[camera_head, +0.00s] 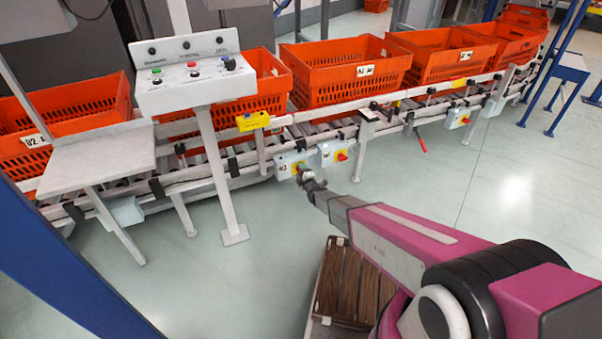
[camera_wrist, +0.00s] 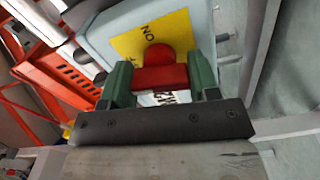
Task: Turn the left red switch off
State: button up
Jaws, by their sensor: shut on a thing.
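The left red switch (camera_wrist: 160,76) is a red knob on a yellow plate (camera_wrist: 179,32), on the front of a grey box. The word ON shows upside down above the knob in the wrist view. My gripper (camera_wrist: 160,68) has its green fingers on both sides of the knob's red bar, shut on it. In the head view my gripper (camera_head: 304,174) reaches the left switch box (camera_head: 283,161) and hides the knob there. A second box with a red switch (camera_head: 342,155) is just right of it.
Both boxes hang on the front rail of a roller conveyor (camera_head: 222,165) carrying orange totes (camera_head: 345,88). A control panel (camera_head: 190,88) on a post stands to the left. A brown slatted crate (camera_head: 345,290) lies below my arm. The floor right of the conveyor is clear.

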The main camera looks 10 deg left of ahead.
jog(key=shift+n, duration=1.1)
jog(key=o, duration=0.9)
jog(key=shift+s, duration=0.1)
jog(key=v, duration=1)
jog(key=shift+s+d, duration=0.25)
jog(key=shift+s, duration=0.05)
